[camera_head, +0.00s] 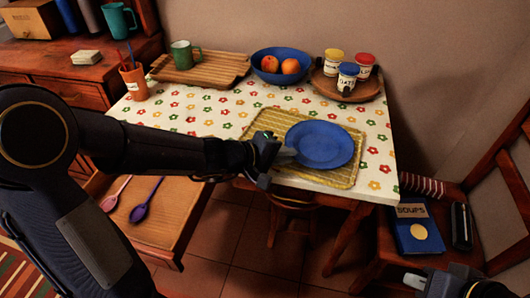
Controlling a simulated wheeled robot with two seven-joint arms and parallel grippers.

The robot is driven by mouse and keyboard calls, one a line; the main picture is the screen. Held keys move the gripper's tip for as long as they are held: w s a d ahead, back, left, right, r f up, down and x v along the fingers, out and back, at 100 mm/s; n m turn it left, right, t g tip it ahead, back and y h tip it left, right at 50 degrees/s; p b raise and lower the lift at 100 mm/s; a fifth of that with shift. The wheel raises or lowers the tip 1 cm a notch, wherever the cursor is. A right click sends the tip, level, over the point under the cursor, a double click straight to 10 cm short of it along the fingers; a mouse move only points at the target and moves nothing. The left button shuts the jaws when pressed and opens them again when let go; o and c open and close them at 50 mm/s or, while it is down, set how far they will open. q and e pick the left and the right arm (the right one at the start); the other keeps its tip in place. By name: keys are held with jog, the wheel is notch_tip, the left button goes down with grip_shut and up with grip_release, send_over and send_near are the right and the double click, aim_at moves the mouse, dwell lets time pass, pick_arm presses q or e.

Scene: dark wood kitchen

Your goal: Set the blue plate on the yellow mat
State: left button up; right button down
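The blue plate (322,144) is flat over the right part of the yellow mat (345,177), inside the mat's outline in this view. I cannot tell whether it touches the mat or is slightly above it. The mat lies on the flowered table near its front edge. My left gripper (287,154) reaches in from the left at the plate's left rim, and its fingers appear shut on that rim.
A blue bowl (264,71) with oranges, a wooden board (215,71) with a green mug (183,54), and a round tray (330,91) with several jars stand at the back. A terracotta cup (135,82) is at left. An open drawer (167,211) is below my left arm.

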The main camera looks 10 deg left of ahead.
pick_arm(q)
jog(key=s+a+r+m+g+p, duration=0.1)
jog(key=s+a+r+m, duration=0.2)
jog(key=s, duration=0.5)
jog(key=s+a+r+m+g+p, duration=0.1)
jog(key=s+a+r+p, duration=0.15)
jog(key=s+r, duration=0.35)
jog(key=s+a+f+m+y, duration=0.1)
jog(key=s+a+f+y, duration=0.1)
jog(key=s, duration=0.3)
jog(key=s+a+f+m+g+y, duration=0.1)
jog(key=s+a+f+m+y, duration=0.1)
jog(key=s+a, duration=0.3)
jog(key=shift+s+f+y+b, duration=0.3)
jog(key=shift+s+y, duration=0.2)
jog(key=shift+y, duration=0.1)
jog(key=shift+a+r, duration=0.1)
jog(key=shift+r, duration=0.05)
notch_tip(320, 180, up, 15)
jog(key=p, duration=1.5)
